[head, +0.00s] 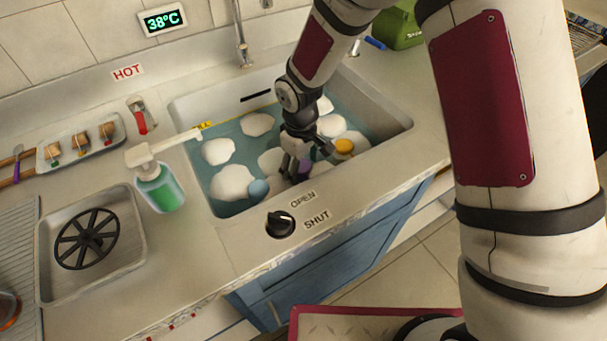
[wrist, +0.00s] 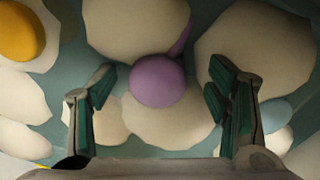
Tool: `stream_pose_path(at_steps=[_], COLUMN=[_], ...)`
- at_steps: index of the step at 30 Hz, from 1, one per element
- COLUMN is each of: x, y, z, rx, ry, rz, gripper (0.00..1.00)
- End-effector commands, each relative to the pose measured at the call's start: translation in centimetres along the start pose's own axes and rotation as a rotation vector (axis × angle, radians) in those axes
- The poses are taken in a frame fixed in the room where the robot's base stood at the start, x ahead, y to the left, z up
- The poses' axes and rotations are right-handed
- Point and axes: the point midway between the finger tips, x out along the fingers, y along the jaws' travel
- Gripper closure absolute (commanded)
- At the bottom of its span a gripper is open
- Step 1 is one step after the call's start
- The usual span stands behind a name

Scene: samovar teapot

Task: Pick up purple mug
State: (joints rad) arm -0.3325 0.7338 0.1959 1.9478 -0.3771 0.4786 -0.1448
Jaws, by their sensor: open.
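The purple mug (wrist: 157,81) shows in the wrist view as a rounded purple shape among white foam lumps, with a thin purple part behind it to the upper right. In the head view only a small purple patch (head: 305,167) shows beside my gripper (head: 296,170), which hides most of it. My gripper, also in the wrist view (wrist: 160,90), is open, with a green-padded finger on each side of the purple shape and apart from it. My gripper reaches down into the sink (head: 397,131), which holds blue-green water.
White foam lumps (head: 257,124) float around. An orange-yellow item (head: 344,146) is right of my gripper and a light blue item (head: 259,188) left. A green soap bottle (head: 160,186) and a knob (head: 280,224) stand by the sink. A faucet (head: 240,40) rises behind.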

Motion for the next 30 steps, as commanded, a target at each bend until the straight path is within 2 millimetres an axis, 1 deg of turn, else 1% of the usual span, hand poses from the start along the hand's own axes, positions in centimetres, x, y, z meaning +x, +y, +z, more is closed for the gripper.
stream_pose_path(at_steps=[1,3,6,12,13,14,15,17,18,20,27,30], x=[1.0,2.0,2.9,2.9,2.9,2.9,2.9,2.9,2.9,2.9,2.9,2.5], y=[0.0,-0.1,0.0,0.0,0.0,0.0,0.0,0.0,0.0,0.0,0.0,0.0], z=[0.0,0.0,0.0,0.0,0.0,0.0,0.0,0.0,0.0,0.0,0.0,-0.1], rx=[-0.001,-0.001,0.0,0.0,0.0,0.0,0.0,0.0,0.0,0.0,0.0,0.001], ry=[-0.002,-0.002,0.0,0.001,0.001,0.001,0.001,0.001,0.001,0.001,0.001,0.002], rz=[-0.001,-0.002,-0.001,0.0,0.0,0.0,0.0,0.0,0.0,0.0,0.0,0.001], gripper=[0.31,0.31,0.31,0.31,0.33,0.4,0.49,0.62,0.71,0.85,0.86,0.86])
